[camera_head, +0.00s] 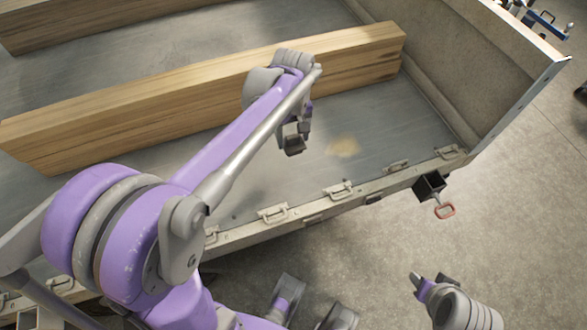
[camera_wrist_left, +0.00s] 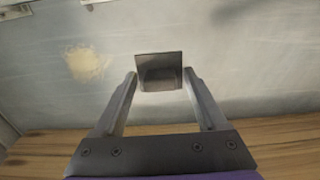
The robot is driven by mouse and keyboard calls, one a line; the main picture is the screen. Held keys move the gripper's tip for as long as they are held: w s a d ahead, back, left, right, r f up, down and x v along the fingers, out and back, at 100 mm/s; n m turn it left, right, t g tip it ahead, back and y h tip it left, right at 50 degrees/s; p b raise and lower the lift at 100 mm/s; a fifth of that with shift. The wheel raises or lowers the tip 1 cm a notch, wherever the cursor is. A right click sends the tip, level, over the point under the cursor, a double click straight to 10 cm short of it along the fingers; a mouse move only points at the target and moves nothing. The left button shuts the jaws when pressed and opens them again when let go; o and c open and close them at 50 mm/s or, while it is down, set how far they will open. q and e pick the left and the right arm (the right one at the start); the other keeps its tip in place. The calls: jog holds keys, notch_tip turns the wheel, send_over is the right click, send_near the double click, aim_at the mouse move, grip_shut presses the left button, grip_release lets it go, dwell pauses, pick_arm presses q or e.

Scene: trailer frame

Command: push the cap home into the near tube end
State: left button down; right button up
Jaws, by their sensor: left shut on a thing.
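My left gripper (camera_head: 293,140) is above the metal trailer bed, in front of the long timber. It is shut on a dark square cap (camera_wrist_left: 159,66), which also shows below the gripper in the head view (camera_head: 294,151). In the left wrist view the cap sits between the two fingertips, its hollow-looking face partly visible. A short black square tube end (camera_head: 430,184) sticks out below the trailer's side rail, right of and apart from the cap. My right gripper (camera_head: 431,283) is low at the bottom right, above the floor; its finger opening is unclear.
A long timber (camera_head: 205,95) lies behind my left gripper. Metal latches line the side rail (camera_head: 330,208). A red ring (camera_head: 445,211) hangs at the tube end. A raised end panel (camera_head: 490,70) stands at the right. The concrete floor at right is mostly clear.

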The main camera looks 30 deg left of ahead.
pick_arm(q)
notch_tip(320, 180, down, 10)
jog(key=shift+r+b, duration=0.15)
jog(key=shift+b, duration=0.55)
jog(key=shift+f, duration=0.25)
grip_release()
jog(key=shift+r, duration=0.1)
